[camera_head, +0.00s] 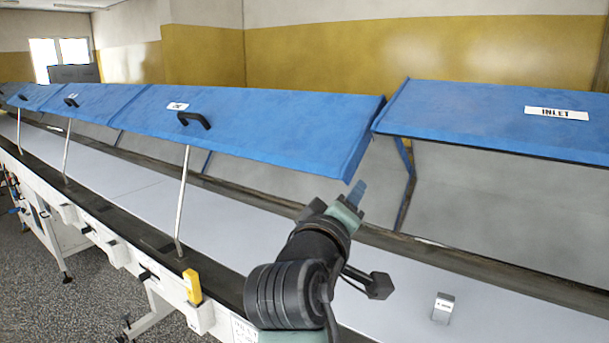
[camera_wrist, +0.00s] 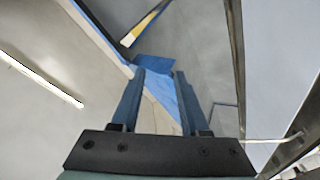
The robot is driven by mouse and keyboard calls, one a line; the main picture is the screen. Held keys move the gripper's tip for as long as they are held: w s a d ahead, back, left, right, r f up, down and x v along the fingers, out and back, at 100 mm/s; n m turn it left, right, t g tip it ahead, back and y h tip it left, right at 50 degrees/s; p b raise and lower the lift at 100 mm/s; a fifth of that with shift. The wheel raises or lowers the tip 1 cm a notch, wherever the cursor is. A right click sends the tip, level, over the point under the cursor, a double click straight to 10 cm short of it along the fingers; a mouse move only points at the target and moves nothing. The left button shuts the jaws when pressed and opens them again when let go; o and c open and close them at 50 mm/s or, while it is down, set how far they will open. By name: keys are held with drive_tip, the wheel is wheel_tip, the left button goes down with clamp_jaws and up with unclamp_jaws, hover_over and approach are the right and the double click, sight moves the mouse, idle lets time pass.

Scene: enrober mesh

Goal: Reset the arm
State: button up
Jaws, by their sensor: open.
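My gripper (camera_head: 357,192) is raised above the long machine in the head view, just right of the lower corner of a blue lid. My dark arm rises from the bottom centre and hides part of the machine bed. In the wrist view my gripper (camera_wrist: 160,72) has its two fingers apart with nothing held between them. A blue surface (camera_wrist: 156,70) shows beyond the fingertips; I cannot tell whether it is near or far.
Blue lids (camera_head: 245,125) stand propped open on metal rods (camera_head: 183,200). The lid marked INLET (camera_head: 470,115) is raised at the right. A small labelled block (camera_head: 443,307) stands on the pale bed (camera_head: 520,318). A yellow box (camera_head: 192,286) sits on the front rail.

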drive_tip(key=s+a+r+m+t+y, duration=0.2)
drive_tip(key=s+r+t, duration=0.1)
drive_tip(key=s+r, duration=0.5)
drive_tip(key=s+a+r+m+t+y, duration=0.2)
drive_tip(key=s+r+t, duration=0.2)
drive_tip(key=s+r, duration=0.4)
drive_tip(key=s+a+r+m+t+y+p, duration=0.1)
drive_tip(key=s+a+r+m+t+y, duration=0.1)
drive_tip(key=s+r, duration=0.5)
drive_tip(key=shift+s+a+r+m+t, duration=0.4)
drive_tip(key=shift+a+r+t, duration=0.1)
drive_tip(key=shift+t, duration=0.6)
drive_tip(key=shift+d, duration=0.1)
